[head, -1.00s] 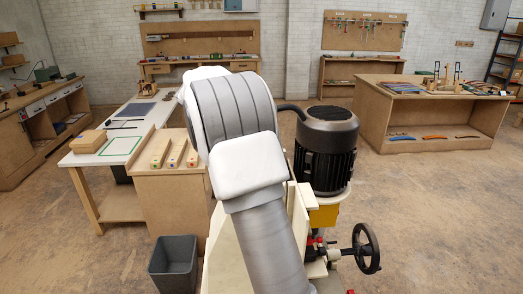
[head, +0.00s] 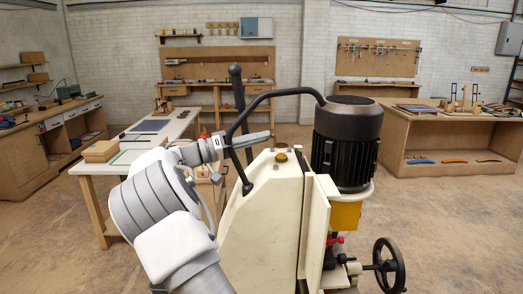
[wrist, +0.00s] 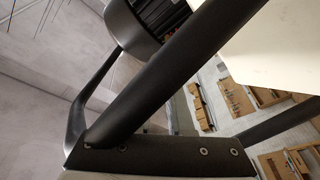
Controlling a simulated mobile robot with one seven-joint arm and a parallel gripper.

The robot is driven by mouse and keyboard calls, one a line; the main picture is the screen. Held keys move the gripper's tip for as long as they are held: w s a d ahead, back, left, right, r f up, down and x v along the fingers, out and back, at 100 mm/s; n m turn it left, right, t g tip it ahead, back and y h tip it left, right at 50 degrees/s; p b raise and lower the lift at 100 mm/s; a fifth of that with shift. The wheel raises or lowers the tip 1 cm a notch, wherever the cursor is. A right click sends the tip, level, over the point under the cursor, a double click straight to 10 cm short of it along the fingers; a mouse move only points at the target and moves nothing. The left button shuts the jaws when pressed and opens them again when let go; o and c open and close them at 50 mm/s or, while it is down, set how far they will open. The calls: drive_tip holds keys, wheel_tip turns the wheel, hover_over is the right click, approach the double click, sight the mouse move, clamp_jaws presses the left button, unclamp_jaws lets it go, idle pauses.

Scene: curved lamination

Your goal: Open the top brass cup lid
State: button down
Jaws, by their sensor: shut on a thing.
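The brass-coloured cup (head: 282,157) sits on top of the cream machine body (head: 268,205), left of the black motor. My gripper (head: 262,136) reaches in from the left in the head view. Its tip is a little above and left of the cup, apart from it in the picture. In the wrist view a thick black bar (wrist: 175,75) crosses close to the camera. I cannot make out the cup there.
A black handwheel (head: 388,266) is low at the right. Benches stand behind; the floor between is clear.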

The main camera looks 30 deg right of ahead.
drive_tip(key=f+h+b, duration=0.1)
drive_tip(key=b, duration=0.1)
drive_tip(key=n+h+b, duration=0.1)
drive_tip(key=h+b, duration=0.1)
drive_tip(key=shift+w+a+f, duration=0.1)
drive_tip(key=shift+a+f, duration=0.1)
drive_tip(key=shift+f, duration=0.2)
drive_tip(key=shift+f+n+h+b, duration=0.15)
drive_tip(key=shift+n+h+b, duration=0.45)
drive_tip(key=shift+h+b, duration=0.35)
drive_tip(key=c, duration=0.8)
unclamp_jaws()
drive_tip(key=v, duration=1.7)
drive_tip(key=shift+f+b, duration=0.3)
drive_tip(key=shift+b, duration=0.05)
drive_tip(key=shift+a, duration=0.2)
